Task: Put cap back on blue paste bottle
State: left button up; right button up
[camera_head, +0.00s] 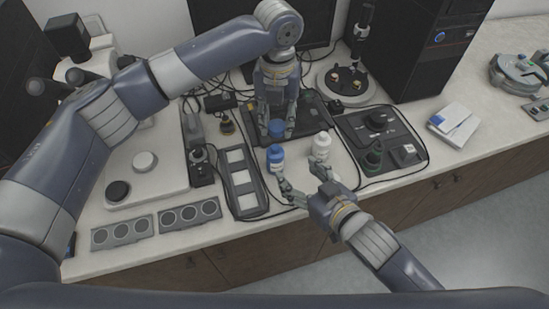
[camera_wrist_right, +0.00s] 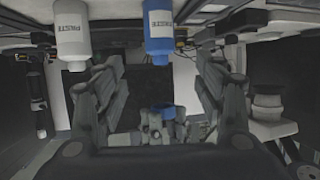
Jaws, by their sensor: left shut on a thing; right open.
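A blue paste bottle (camera_head: 276,160) stands upright on the counter, near the left finger of my right gripper. In the right wrist view the blue bottle (camera_wrist_right: 158,30) appears between the finger directions, with its label showing. My left gripper (camera_head: 277,118) is shut on a blue cap (camera_head: 277,129), just behind and above the bottle in the head view; cap and bottle look apart. A blue piece, apparently the cap (camera_wrist_right: 168,112), also shows low in the wrist view. My right gripper (camera_head: 305,182) is open and empty, in front of the blue bottle. Its fingers (camera_wrist_right: 160,65) are spread wide.
A white paste bottle (camera_head: 321,147) stands close right of the blue one, near my right gripper's other finger. A tray with white squares (camera_head: 241,188) lies left. The counter's front edge is close.

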pick_arm(q)
jog(key=shift+w+a+f, duration=0.15)
jog(key=shift+w, duration=0.1)
pick_arm(e)
jog(key=x, duration=1.2)
jog(key=shift+w+a+f, duration=0.15)
jog(key=shift+w+a, duration=0.05)
jog(key=shift+c, duration=0.6)
grip_shut()
pick_arm(q)
send_over(275, 147)
jog(key=shift+w+f, duration=0.1)
jog(key=shift+f, duration=2.4)
jog(key=shift+f, duration=0.1)
jog(key=shift+f, duration=0.8)
jog(key=shift+f, duration=0.15)
